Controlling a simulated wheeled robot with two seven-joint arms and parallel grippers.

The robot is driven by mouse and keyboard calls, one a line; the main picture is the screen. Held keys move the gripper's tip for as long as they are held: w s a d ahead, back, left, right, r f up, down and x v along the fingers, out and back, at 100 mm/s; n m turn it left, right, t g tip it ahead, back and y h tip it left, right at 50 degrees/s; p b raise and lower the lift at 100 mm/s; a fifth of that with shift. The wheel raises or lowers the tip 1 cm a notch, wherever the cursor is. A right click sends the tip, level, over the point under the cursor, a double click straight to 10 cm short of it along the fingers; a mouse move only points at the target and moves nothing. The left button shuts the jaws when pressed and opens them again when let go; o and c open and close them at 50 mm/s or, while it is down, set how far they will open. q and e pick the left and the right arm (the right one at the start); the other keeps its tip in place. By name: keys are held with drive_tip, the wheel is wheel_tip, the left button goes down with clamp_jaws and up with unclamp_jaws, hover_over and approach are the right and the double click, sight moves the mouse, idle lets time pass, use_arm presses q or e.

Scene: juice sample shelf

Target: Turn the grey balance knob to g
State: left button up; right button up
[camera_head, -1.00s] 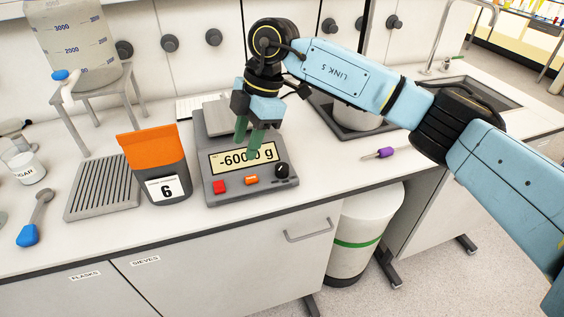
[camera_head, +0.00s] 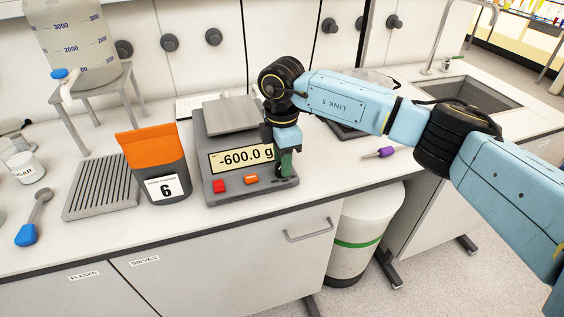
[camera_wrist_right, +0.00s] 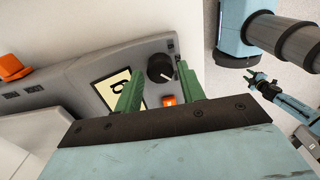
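The grey balance (camera_head: 213,188) stands on the counter, its display (camera_head: 243,158) reading -600.0 g. Its dark round knob (camera_wrist_right: 160,68) with a white pointer mark shows in the right wrist view, at the end of the front panel. In the head view my right gripper (camera_head: 286,166) is over that corner and largely hides the knob. In the wrist view its green fingers (camera_wrist_right: 159,74) are apart, one on each side of the knob; contact cannot be made out. My left gripper (camera_wrist_right: 262,79) appears small in the wrist view, away from the balance, fingers apart.
A red button (camera_head: 219,186) and an orange button (camera_head: 251,180) sit left of the knob. A grey container with an orange top (camera_head: 152,146), labelled 6, stands close left of the balance. A purple-handled tool (camera_head: 386,152) lies right. The counter front between them is clear.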

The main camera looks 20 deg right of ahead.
drive_tip(key=shift+f, duration=0.65)
use_arm(q)
drive_tip(key=shift+d, duration=0.4)
use_arm(e)
drive_tip(key=c, duration=0.7)
